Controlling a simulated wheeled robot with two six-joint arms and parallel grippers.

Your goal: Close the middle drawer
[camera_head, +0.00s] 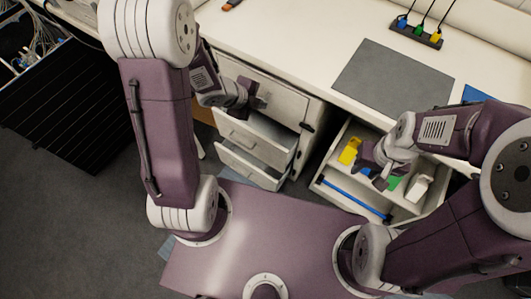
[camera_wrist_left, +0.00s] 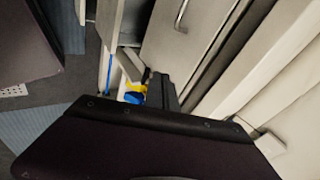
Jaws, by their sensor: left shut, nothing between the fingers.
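The left drawer unit stands under the desk. Its middle drawer (camera_head: 246,139) is pulled out in the head view, with a handle on its front. A lower drawer (camera_head: 247,170) is also pulled out beneath it. The top drawer (camera_head: 285,93) looks closed. My left gripper (camera_head: 259,99) is shut and empty, above the middle drawer and in front of the top drawer's face; I cannot tell whether it touches. Its dark fingers show in the left wrist view (camera_wrist_left: 160,88). My right gripper (camera_head: 376,180) is over the open right-hand drawer (camera_head: 345,201); its fingers are unclear.
The right-hand drawer holds a yellow item (camera_head: 350,150), a white item (camera_head: 420,187) and a green one. The desk top (camera_head: 290,40) carries a grey mat (camera_head: 393,75) and a power strip (camera_head: 415,33). A black rack (camera_head: 65,105) stands at the left.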

